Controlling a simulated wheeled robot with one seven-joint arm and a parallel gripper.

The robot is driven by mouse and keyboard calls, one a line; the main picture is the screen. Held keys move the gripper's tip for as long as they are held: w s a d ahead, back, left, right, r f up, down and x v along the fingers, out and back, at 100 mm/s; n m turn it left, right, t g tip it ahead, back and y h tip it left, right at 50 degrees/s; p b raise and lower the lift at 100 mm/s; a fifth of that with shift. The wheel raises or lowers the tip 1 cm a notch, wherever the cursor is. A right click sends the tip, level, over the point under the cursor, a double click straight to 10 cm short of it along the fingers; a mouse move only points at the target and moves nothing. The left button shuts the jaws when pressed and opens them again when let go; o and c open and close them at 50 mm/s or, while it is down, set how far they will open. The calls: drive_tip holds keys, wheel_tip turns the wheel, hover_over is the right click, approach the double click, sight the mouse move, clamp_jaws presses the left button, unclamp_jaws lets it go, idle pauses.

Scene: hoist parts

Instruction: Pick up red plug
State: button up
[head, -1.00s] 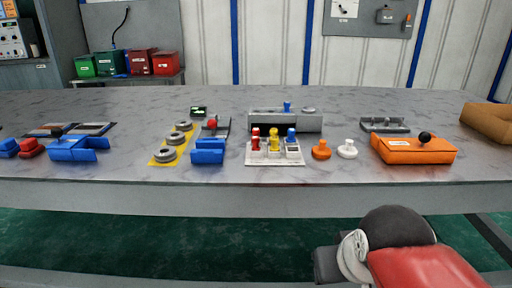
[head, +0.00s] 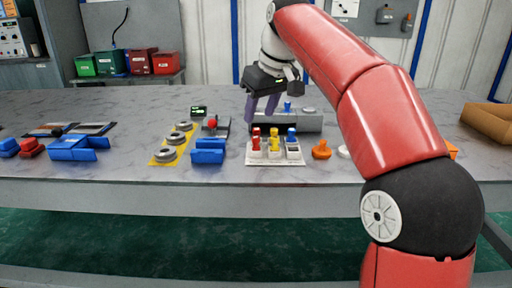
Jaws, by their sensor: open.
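The red plug (head: 256,138) stands upright at the left end of a white holder (head: 268,160) on the table.
A grey block (head: 310,121) with a blue knob stands behind the holder. A blue part (head: 208,150) and a yellow strip with grey rings (head: 168,156) lie to the left. An orange knob (head: 321,150) is to the right. My arm hides part of the table's right side.

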sight(255, 137)
drive_tip(key=x, duration=0.2)
drive_tip(key=b+x, duration=0.1)
drive_tip(key=x, duration=0.4)
drive_tip(key=shift+s+d+f+b, duration=0.2)
drive_tip(key=shift+d+f+b, duration=0.1)
drive_tip(key=shift+f+b, duration=0.05)
clamp_jaws()
